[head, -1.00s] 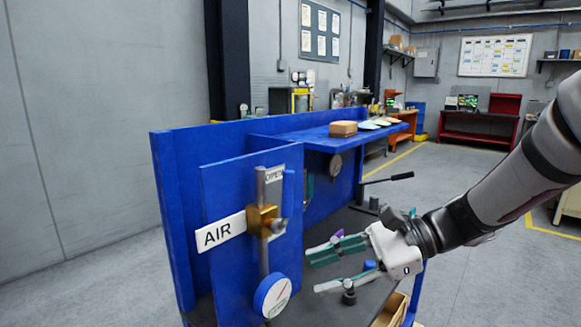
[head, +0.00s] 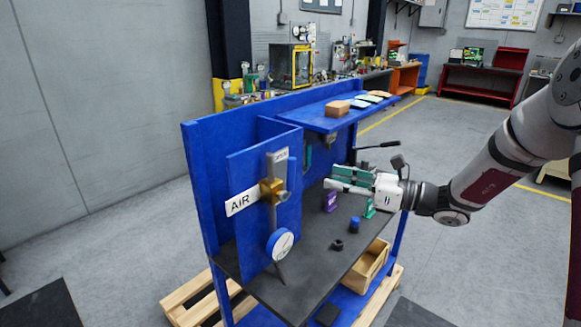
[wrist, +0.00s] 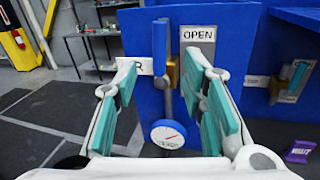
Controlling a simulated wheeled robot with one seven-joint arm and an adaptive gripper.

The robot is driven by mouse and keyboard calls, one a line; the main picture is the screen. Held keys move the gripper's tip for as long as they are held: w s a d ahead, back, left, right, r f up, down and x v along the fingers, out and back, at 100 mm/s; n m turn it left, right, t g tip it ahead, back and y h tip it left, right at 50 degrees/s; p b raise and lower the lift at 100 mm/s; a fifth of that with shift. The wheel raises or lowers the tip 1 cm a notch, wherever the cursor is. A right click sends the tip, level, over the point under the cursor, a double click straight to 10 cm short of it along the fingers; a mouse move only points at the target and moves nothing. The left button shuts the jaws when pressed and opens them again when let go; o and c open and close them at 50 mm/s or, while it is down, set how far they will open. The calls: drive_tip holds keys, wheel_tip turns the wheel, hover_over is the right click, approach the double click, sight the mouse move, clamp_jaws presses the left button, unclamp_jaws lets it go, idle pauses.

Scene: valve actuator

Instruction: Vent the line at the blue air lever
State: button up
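The blue air lever (wrist: 160,45) stands upright above a brass valve (head: 271,190) on the blue panel, just left of the OPEN label (wrist: 198,35). The white AIR sign (head: 241,203) is left of the valve. A round gauge (head: 280,244) is below it on the same pipe and also shows in the wrist view (wrist: 168,134). My gripper (head: 334,178) is to the right of the panel in the head view, apart from the lever and empty. In the wrist view its teal-padded fingers (wrist: 168,85) are spread, with the lever and valve seen between them.
A blue shelf (head: 310,117) with a brown box (head: 336,108) projects behind my gripper. A black-handled lever (head: 378,146) is close behind it. Below are a dark bench top (head: 310,277), a purple block (head: 330,202) and a blue-capped item (head: 354,225).

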sight(291, 169)
drive_tip(key=p+x, duration=0.1)
drive_tip(key=x, duration=1.1)
drive_tip(key=shift+a+p, duration=0.2)
drive_tip(key=shift+p, duration=0.1)
clamp_jaws()
